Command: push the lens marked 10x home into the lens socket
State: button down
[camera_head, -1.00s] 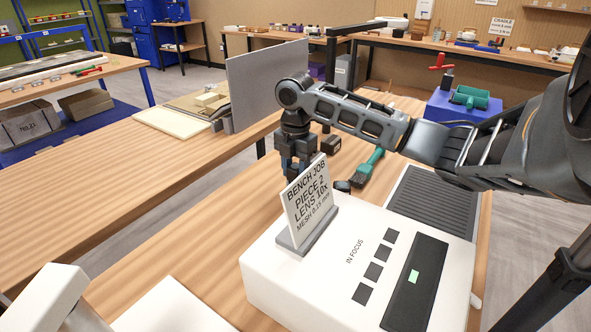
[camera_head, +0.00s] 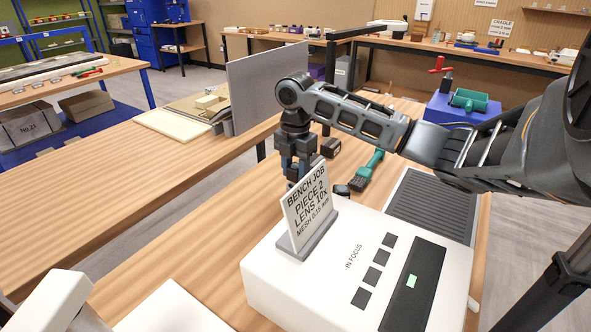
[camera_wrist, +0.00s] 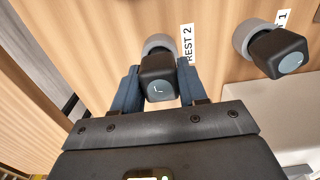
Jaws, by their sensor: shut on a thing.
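My gripper (camera_wrist: 156,85) is shut on a black square-bodied lens (camera_wrist: 158,88) with a grey ring at its far end. The lens is between the two blue fingers beside the label "REST 2" (camera_wrist: 188,46). A pale mark on its end face is too small to read. A second, similar lens (camera_wrist: 280,52) is apart to the right at the label ending in "1". In the head view, my gripper (camera_head: 297,172) is low over the bench behind the job sign, which hides the held lens. I cannot make out the lens socket in either view.
The job sign (camera_head: 308,206) reads "PIECE 2 LENS 10x" and stands on a white "IN FOCUS" box (camera_head: 290,275). A teal-handled brush (camera_head: 368,170) and a dark block (camera_head: 330,147) lie nearby. A grey upright panel (camera_head: 266,85) stands behind. Bench left of my gripper is clear.

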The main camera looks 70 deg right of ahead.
aim_at(296, 166)
jog(key=shift+r+p, duration=1.7)
jog(key=shift+r, duration=1.05)
jog(key=shift+r, duration=0.1)
jog(key=shift+r, duration=2.45)
jog(key=shift+a, duration=0.1)
